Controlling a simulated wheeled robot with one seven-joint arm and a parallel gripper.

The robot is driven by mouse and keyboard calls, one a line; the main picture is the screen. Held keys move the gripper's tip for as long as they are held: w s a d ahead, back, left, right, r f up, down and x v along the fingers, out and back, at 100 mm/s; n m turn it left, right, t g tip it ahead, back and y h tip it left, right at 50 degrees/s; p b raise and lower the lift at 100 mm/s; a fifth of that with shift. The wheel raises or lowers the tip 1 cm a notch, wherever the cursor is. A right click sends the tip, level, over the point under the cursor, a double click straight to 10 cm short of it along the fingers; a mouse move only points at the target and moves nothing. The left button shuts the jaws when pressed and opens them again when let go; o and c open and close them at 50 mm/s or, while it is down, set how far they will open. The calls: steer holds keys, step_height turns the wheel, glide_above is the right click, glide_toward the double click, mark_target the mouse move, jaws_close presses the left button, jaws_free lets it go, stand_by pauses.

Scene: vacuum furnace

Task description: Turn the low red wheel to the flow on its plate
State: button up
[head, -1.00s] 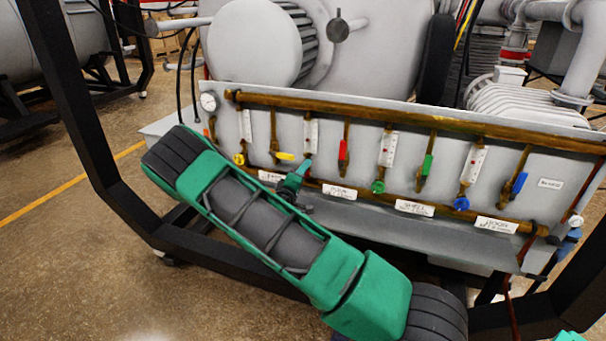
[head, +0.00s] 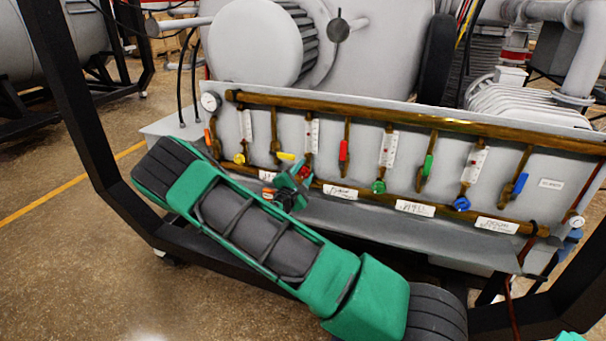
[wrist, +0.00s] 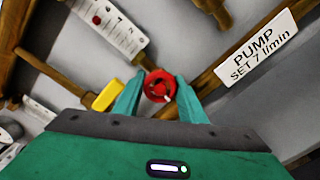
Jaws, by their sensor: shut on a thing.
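The red wheel (wrist: 159,86) is a small round knob at the lower end of a flow tube. My gripper (wrist: 158,94) is shut on it, one green finger on each side. The tube's white scale (wrist: 112,24) has a red float in it; its reading is too small to be sure of. The plate (wrist: 257,46) to the right reads "PUMP SET 7 l/min". In the head view, the wheel (head: 303,172) is partly hidden by my gripper (head: 294,180), and the plate (head: 340,192) lies to its right.
A yellow lever handle (wrist: 106,95) is close left of my gripper. Further right on the panel are a green wheel (head: 378,187), a blue wheel (head: 461,203) and coloured levers. A brown pipe (head: 400,205) runs low along the panel. A black frame post (head: 75,110) stands left.

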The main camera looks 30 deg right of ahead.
steer(key=shift+w+a+f+n, duration=0.1)
steer(key=shift+a+f+n, duration=0.1)
steer(key=shift+n, duration=0.7)
steer(key=o, duration=1.1)
steer(key=shift+c, duration=0.2)
steer(key=shift+d+r, duration=0.1)
steer(key=v, duration=1)
steer(key=shift+s+a, duration=0.25)
steer(key=shift+a, duration=0.1)
steer(key=shift+d, duration=0.1)
